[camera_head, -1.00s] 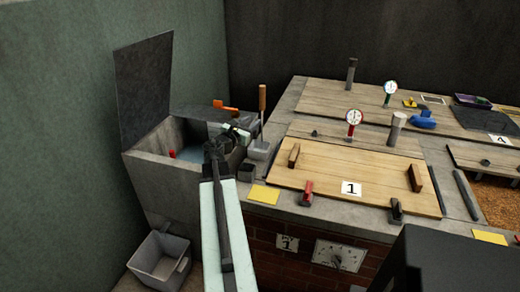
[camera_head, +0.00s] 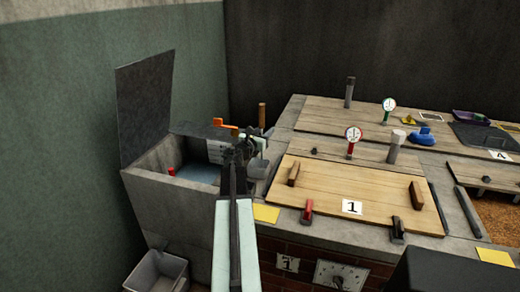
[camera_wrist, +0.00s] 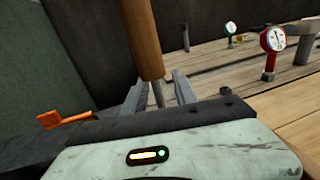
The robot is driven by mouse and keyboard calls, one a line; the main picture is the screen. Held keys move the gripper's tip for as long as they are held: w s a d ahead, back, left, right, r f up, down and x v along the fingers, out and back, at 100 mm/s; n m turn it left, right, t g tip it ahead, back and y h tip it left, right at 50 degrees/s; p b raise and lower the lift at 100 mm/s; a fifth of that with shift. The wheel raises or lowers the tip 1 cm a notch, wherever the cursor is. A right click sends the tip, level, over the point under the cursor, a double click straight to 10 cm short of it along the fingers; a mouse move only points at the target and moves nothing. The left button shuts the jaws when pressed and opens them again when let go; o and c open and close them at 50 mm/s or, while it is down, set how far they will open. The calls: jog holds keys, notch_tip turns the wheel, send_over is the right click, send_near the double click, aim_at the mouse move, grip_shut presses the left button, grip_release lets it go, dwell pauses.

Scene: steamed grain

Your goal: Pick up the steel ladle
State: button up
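An upright wooden handle (camera_head: 262,115) with a thin metal shaft rises behind my gripper (camera_head: 250,140) in the head view. I take it for the steel ladle's handle, but no bowl shows. In the wrist view the handle (camera_wrist: 145,40) and its shaft stand between the two grey fingers of my gripper (camera_wrist: 159,78). The fingers are spread, with gaps on both sides of the shaft. The shaft's lower end is hidden behind my wrist.
An open-lidded concrete basin (camera_head: 150,185) holds water at left. An orange-handled tool (camera_head: 224,125) lies at its back, close left of my gripper. A counter with a wooden board (camera_head: 340,190) and dial gauges (camera_head: 353,135) lies right. A grey bin (camera_head: 158,272) stands low at left.

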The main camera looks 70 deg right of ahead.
grip_shut()
dwell(1.4)
